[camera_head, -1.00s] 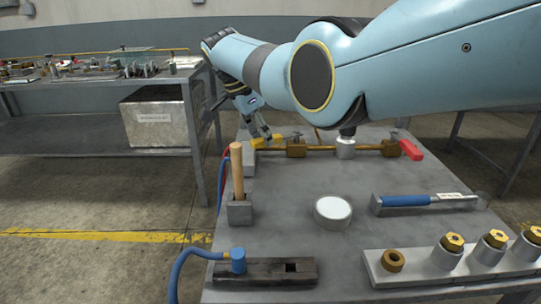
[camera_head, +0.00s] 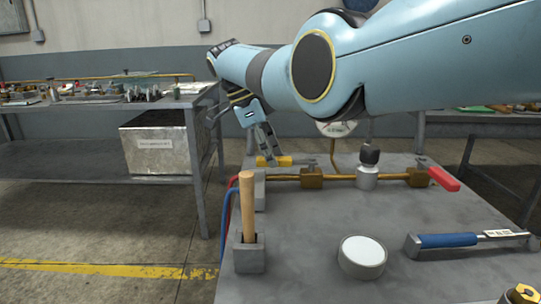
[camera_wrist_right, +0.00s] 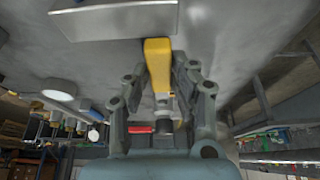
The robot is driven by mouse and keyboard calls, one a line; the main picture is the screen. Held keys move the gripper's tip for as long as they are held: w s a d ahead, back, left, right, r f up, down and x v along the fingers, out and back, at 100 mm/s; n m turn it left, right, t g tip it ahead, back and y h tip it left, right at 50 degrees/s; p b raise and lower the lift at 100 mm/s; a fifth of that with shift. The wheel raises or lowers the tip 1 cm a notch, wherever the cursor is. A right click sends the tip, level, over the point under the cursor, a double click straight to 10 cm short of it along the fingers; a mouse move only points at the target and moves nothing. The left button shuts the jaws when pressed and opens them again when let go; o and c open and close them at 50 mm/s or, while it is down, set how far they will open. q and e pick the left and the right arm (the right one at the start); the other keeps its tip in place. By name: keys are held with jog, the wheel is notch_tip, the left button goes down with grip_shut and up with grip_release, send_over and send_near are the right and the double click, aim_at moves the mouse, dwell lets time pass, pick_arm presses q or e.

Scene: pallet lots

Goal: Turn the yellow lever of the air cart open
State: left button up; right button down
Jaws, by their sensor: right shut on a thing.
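The yellow lever (camera_head: 275,161) sits at the left end of a brass pipe on the cart's grey top (camera_head: 310,225), at the far left. It lies roughly in line with the pipe. My right gripper (camera_head: 267,154) reaches down to it from above and behind. In the right wrist view the lever (camera_wrist_right: 157,60) stands between the two fingers of the gripper (camera_wrist_right: 162,78), which are shut on it. The fingers partly hide the lever in the head view. My left gripper is not in view.
Along the pipe are brass fittings (camera_head: 312,178) and a red lever (camera_head: 444,179) at the right end. A gauge (camera_head: 337,128) is partly hidden by my arm.

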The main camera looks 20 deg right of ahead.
jog(key=c, duration=1.2)
grip_release()
jog(key=shift+o, duration=0.4)
jog(key=v, duration=0.7)
jog(key=shift+r, duration=0.15)
